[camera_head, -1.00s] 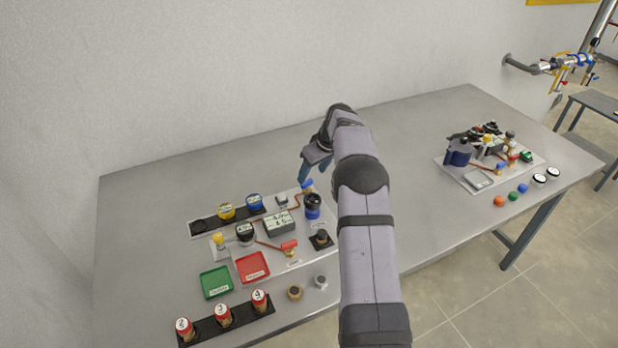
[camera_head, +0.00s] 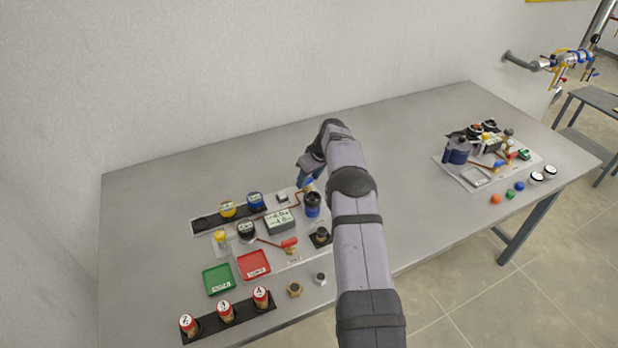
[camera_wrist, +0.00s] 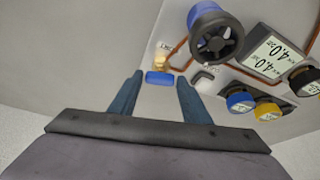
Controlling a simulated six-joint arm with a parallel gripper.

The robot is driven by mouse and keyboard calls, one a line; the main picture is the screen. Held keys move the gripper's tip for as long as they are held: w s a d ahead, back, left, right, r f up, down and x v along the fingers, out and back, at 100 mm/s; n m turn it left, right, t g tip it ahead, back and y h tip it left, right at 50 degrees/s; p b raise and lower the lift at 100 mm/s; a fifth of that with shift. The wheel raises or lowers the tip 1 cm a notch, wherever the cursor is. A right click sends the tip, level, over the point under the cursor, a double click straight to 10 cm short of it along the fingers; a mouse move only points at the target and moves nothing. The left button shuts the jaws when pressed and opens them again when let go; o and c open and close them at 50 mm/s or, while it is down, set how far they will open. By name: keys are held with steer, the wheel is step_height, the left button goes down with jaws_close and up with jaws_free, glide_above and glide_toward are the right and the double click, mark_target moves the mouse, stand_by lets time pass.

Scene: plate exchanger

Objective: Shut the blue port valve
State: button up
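The blue port valve (camera_head: 308,184) has a small blue handle on a brass body, at the back right of the left-hand plate. In the wrist view its blue handle (camera_wrist: 160,78) lies crosswise between the tips of my two fingers, with the brass body just beyond. My gripper (camera_wrist: 158,84) is open, with a gap visible on each side of the handle. In the head view my gripper (camera_head: 304,180) points down beside the valve, and my arm hides part of the area to its right. Whether a finger touches the handle cannot be told.
A dark blue cylinder with a black top (camera_head: 312,204) stands close in front of the valve. A copper pipe (camera_wrist: 178,50) runs past it. A grey display box (camera_head: 280,222) and a red-handled valve (camera_head: 289,243) are nearby. The table behind is clear.

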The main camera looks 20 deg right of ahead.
steer(key=c, duration=0.6)
steer(key=shift+o, duration=0.2)
steer(key=shift+a+m+h+b, duration=0.1)
steer(key=shift+m+h+b, duration=0.3)
steer(key=shift+m+b, duration=0.3)
steer(key=shift+m, duration=0.8)
steer(key=o, duration=1.1)
steer(key=shift+c, duration=0.2)
